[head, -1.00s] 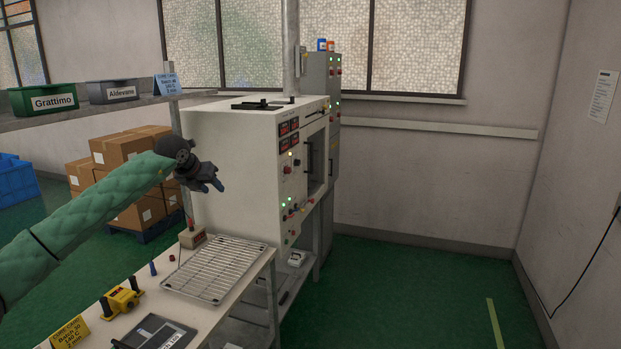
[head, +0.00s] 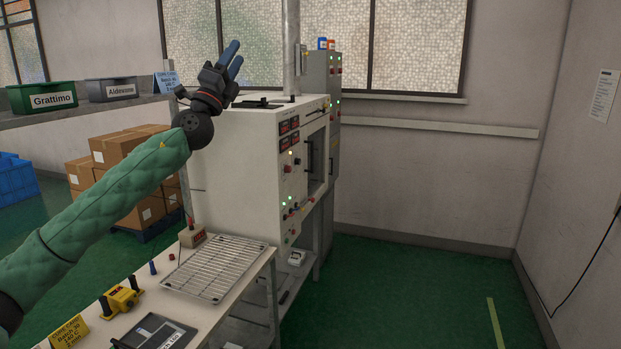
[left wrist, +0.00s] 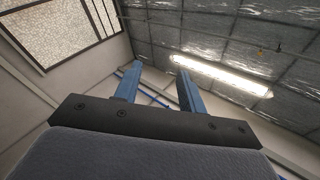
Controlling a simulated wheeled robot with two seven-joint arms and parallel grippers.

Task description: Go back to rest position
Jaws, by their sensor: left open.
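My left gripper (head: 232,58) is raised in front of the window, above and left of the white oven cabinet's top in the head view. Its blue fingers point up. In the left wrist view the two fingers (left wrist: 158,88) stand apart with nothing between them, and the ceiling with a lit lamp shows behind. The gripper is open and empty. My right gripper is in neither view.
The white oven cabinet (head: 235,150) stands behind the bench (head: 225,312). On the bench are a wire rack (head: 213,268), a yellow device (head: 122,299) and a dark tray (head: 155,333). A shelf with a green bin (head: 42,97) is at left. Green floor at right is clear.

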